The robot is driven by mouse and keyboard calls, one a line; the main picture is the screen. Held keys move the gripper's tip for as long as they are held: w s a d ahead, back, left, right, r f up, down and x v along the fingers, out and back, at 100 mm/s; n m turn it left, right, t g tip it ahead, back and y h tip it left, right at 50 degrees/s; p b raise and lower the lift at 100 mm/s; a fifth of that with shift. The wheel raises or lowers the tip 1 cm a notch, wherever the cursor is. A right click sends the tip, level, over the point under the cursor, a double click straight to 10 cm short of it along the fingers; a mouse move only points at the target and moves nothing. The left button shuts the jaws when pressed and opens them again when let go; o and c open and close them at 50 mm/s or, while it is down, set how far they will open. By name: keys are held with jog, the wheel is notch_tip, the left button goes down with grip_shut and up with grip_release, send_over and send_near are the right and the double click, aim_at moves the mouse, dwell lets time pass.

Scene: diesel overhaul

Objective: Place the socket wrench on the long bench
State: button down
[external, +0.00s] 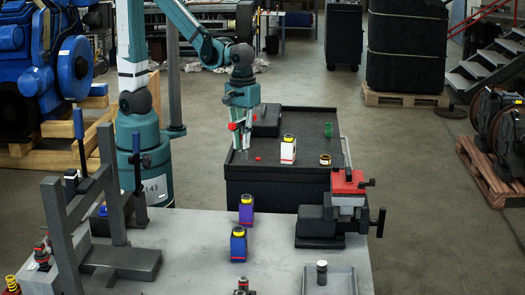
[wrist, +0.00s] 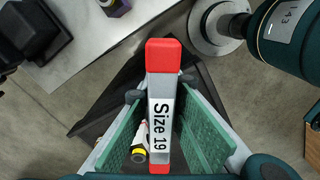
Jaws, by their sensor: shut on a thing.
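The socket wrench (wrist: 162,105), a grey bar with red ends and a white "Size 19" label, stands out between the green pads in the wrist view. My gripper (wrist: 160,97) is shut on it. In the external view my gripper (external: 241,122) points down above the left side of a black cabinet, and a small red part of the wrench (external: 232,126) shows beside the fingers. The grey-topped bench (external: 190,235), which looks like the long bench, lies in front of the cabinet. Its corner also shows at upper left in the wrist view (wrist: 85,35).
The black cabinet (external: 280,182) carries a white bottle (external: 288,153), a green part (external: 328,131) and a brass ring (external: 325,159). The grey bench bears a press frame (external: 130,262), a red-topped vise (external: 345,205), purple (external: 246,212) and blue (external: 238,247) bottles and a tray. Its middle left is bare.

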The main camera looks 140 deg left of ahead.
jog(key=w+d+f+m+b, duration=0.1)
jog(key=w+d+f+m, duration=0.15)
jog(key=d, duration=0.45)
jog(key=w+d+f+m, duration=0.1)
jog(key=d+m, duration=0.3)
jog(key=d, duration=0.3)
jog(key=m+b, duration=0.2)
jog(key=m, duration=0.3)
send_over(186, 228)
notch_tip(186, 228, down, 3)
jog(key=shift+s+r, duration=0.1)
jog(key=shift+r, duration=0.1)
jog(key=shift+f, duration=0.15)
jog(key=shift+f, duration=2.8)
jog(key=shift+f, duration=0.15)
jog(key=shift+f+b, duration=0.3)
jog(key=shift+f, duration=1.6)
jog(key=shift+a+f, duration=0.1)
jog(key=shift+f, duration=0.05)
